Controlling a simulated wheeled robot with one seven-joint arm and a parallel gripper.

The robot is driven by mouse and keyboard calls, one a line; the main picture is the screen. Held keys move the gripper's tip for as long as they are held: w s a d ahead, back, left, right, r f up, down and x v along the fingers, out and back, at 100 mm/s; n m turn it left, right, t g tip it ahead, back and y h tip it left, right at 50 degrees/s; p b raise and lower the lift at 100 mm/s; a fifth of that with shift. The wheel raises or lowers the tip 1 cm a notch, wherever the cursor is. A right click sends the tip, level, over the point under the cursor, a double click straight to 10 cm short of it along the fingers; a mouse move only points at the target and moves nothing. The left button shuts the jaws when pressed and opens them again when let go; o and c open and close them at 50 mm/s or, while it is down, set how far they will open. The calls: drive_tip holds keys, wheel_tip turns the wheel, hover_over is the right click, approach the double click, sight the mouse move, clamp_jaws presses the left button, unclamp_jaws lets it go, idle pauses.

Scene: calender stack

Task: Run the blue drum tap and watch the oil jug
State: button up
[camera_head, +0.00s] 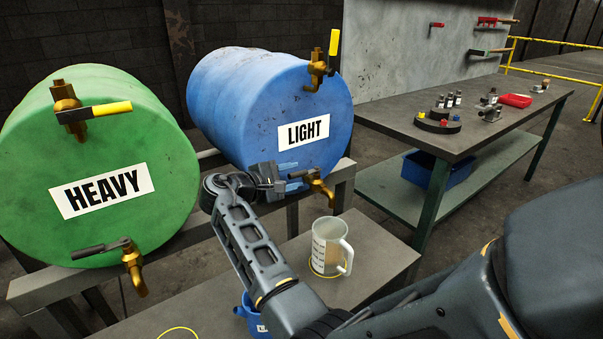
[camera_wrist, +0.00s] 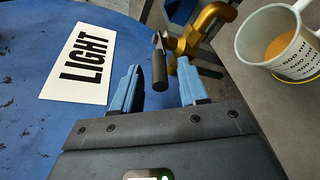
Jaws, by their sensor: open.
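The blue drum (camera_head: 270,100) labelled LIGHT lies on a stand. Its lower brass tap (camera_head: 318,186) has a dark lever handle, which shows in the wrist view (camera_wrist: 159,66). My gripper (camera_head: 290,180) is open at this tap; in the wrist view its two blue fingers stand either side of the lever's end. I cannot tell whether they touch it. The clear oil jug (camera_head: 331,248) stands upright on the bench below the tap, within a yellow ring. In the wrist view the jug (camera_wrist: 285,42) holds amber liquid. I see no clear stream from the tap.
A green drum (camera_head: 100,160) labelled HEAVY, with its own lower tap (camera_head: 132,265), is at left. A blue container (camera_head: 246,316) is partly hidden behind my arm, and another yellow ring (camera_head: 178,332) marks the bench. A workbench (camera_head: 480,125) with small items stands at right.

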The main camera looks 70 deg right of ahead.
sight(301, 173)
drive_tip(key=shift+x, duration=1.95)
drive_tip(key=shift+c, duration=0.3)
clamp_jaws()
